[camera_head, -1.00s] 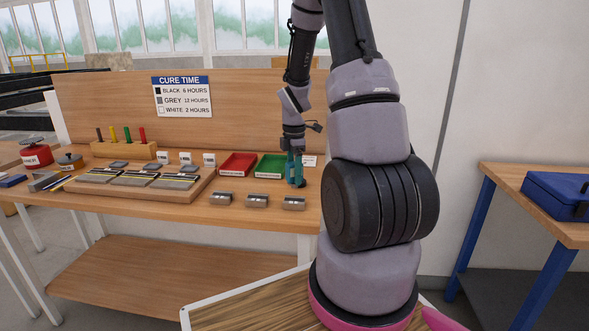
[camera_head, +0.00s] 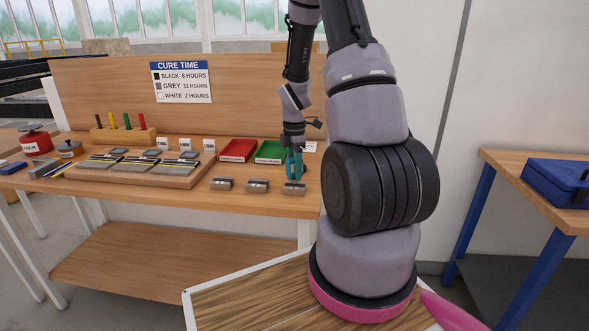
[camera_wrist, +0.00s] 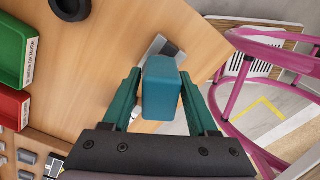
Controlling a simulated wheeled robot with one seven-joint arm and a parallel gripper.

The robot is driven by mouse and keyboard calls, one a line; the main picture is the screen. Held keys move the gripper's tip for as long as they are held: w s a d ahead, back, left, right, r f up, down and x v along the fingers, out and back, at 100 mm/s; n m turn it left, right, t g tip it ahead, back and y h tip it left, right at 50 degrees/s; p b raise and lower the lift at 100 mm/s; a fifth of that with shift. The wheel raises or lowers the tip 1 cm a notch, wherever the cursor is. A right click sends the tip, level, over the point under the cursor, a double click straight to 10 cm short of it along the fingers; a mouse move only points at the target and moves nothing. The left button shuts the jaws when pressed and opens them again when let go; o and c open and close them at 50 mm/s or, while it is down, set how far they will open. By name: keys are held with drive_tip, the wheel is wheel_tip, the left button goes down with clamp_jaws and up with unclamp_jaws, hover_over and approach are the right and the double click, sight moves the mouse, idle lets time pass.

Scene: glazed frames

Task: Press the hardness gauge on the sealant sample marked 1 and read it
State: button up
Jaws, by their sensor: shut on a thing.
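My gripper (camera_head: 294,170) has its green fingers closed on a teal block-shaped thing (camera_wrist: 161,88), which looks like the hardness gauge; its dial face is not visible. The gripper points down over the rightmost of three small grey blocks (camera_head: 293,188) near the bench's front edge. In the wrist view this grey block (camera_wrist: 170,47) shows partly behind the teal thing. I cannot tell whether they touch. The middle block (camera_head: 257,186) and left block (camera_head: 222,184) stand in a row to the left. No number is readable on any of them.
Behind the row are a red tray (camera_head: 238,151) and a green tray (camera_head: 271,152). A wooden board (camera_head: 190,181) with several strips lies left, with small white cards behind. A cure time sign (camera_head: 181,94) hangs on the back panel. The bench edge is close to the blocks.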

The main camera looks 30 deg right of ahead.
drive_tip(key=shift+f, duration=0.5)
idle(1.2)
drive_tip(key=shift+r, duration=3.5)
